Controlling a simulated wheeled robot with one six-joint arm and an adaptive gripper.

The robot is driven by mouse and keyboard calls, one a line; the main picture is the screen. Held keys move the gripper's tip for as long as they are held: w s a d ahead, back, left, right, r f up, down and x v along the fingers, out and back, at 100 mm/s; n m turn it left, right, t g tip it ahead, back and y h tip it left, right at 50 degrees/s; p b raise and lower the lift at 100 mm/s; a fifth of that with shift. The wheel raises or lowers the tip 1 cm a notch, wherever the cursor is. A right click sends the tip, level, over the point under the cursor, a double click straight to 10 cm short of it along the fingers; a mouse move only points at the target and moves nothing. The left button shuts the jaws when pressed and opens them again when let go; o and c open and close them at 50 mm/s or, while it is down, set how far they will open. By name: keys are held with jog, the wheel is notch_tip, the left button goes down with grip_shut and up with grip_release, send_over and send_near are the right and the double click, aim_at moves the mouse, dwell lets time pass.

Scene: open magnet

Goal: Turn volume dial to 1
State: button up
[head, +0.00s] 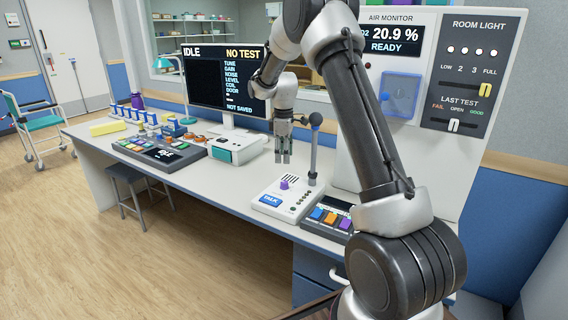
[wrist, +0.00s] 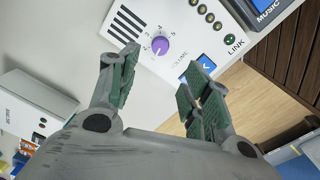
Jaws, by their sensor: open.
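The volume dial is a small purple knob (wrist: 161,46) on a white panel, with small printed numbers around it and the word VOLUME beside it. I cannot clearly read where its pointer stands. In the head view the dial (head: 284,184) sits on top of the white intercom unit (head: 268,209) with the blue TALK button. My gripper (head: 283,158) hangs above this unit, pointing down. In the wrist view its fingers (wrist: 165,66) are spread and empty, and the dial shows beyond the gap between the fingertips. They look apart from the dial.
A grey gooseneck microphone (head: 314,145) rises from the unit close right of my gripper. A dark panel with coloured MUSIC buttons (head: 330,217) lies to the right. A white-green box (head: 236,149) and a monitor (head: 224,80) stand to the left on the desk.

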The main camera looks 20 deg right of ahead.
aim_at(283, 181)
jog(key=shift+r, duration=0.1)
jog(key=f+m, duration=0.1)
jog(key=f, duration=0.1)
jog(key=f+m, duration=0.1)
jog(key=shift+w+a+f, duration=0.1)
jog(key=shift+a+f, duration=0.1)
jog(key=shift+f, duration=0.2)
jog(key=m, duration=0.3)
jog(key=shift+w+f, duration=0.15)
jog(key=shift+d+f+m, duration=0.1)
jog(key=shift+f+m, duration=0.1)
jog(key=shift+m, duration=0.2)
notch_tip(283, 181, down, 7)
jog(key=shift+w+d+f, duration=0.1)
jog(key=shift+f, duration=0.1)
jog(key=c, duration=1)
